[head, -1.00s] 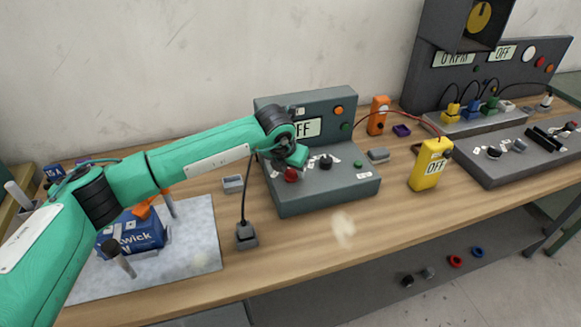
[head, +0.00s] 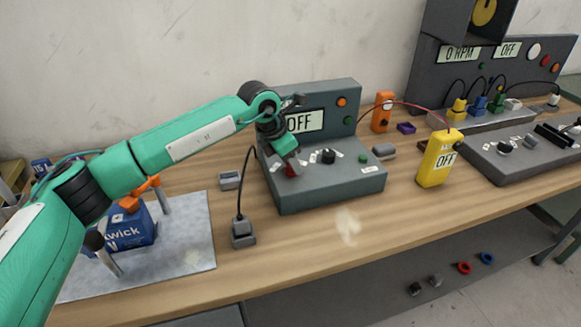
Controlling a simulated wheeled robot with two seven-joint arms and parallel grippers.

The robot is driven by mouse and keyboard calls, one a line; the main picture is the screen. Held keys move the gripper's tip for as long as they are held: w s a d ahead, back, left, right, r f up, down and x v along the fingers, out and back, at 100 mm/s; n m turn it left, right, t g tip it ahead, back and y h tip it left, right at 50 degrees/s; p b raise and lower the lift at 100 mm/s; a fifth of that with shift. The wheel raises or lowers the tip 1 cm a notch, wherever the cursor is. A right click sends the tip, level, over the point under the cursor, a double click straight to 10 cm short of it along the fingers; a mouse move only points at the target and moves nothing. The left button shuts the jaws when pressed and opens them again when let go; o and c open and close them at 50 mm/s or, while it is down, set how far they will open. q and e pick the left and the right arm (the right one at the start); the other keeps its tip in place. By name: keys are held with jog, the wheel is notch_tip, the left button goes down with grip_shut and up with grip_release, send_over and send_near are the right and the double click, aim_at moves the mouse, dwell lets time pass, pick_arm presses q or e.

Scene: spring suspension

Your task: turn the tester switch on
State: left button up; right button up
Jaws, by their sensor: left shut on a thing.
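The grey tester console (head: 325,197) stands on the bench at centre, and its display (head: 306,121) reads OFF. A red knob (head: 290,172) sits at the left of its sloped front. My left gripper (head: 291,165) reaches down over this red knob and is shut on it. The fingers hide most of the knob, so its exact turn cannot be told. A black knob (head: 328,156) and a green button (head: 363,160) are to the right on the same console. My right gripper is not in view.
A yellow meter (head: 437,165) reading OFF and an orange device (head: 382,112) stand to the right. A small grey block with a black cable (head: 243,234) lies left of the console. A blue box (head: 128,228) sits on the metal plate (head: 190,250). The bench front is mostly clear.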

pick_arm(q)
jog(key=m+g+b, duration=0.1)
jog(key=m+b, duration=0.1)
jog(key=m, duration=0.1)
jog(key=shift+w+f, duration=0.1)
jog(key=shift+w, duration=0.05)
jog(key=m+g, duration=0.1)
jog(key=m, duration=0.1)
jog(key=m+g+b, duration=0.1)
jog(key=m, duration=0.1)
jog(key=shift+w+m+h+b, duration=0.1)
jog(key=shift+m+h+b, duration=0.2)
jog(key=shift+m, duration=0.1)
jog(key=shift+r+m+g+b, duration=0.15)
jog(key=shift+m+g, duration=0.15)
jog(key=shift+m, duration=0.55)
jog(key=shift+r+m+g+b, duration=0.15)
jog(key=shift+m+g, duration=0.15)
jog(key=shift+m, duration=0.55)
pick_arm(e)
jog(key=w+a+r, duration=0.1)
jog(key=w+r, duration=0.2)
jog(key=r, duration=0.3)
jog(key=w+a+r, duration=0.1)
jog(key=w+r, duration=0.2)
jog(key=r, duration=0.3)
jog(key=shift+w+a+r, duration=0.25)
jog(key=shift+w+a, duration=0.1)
pick_arm(q)
jog(key=shift+f, duration=0.1)
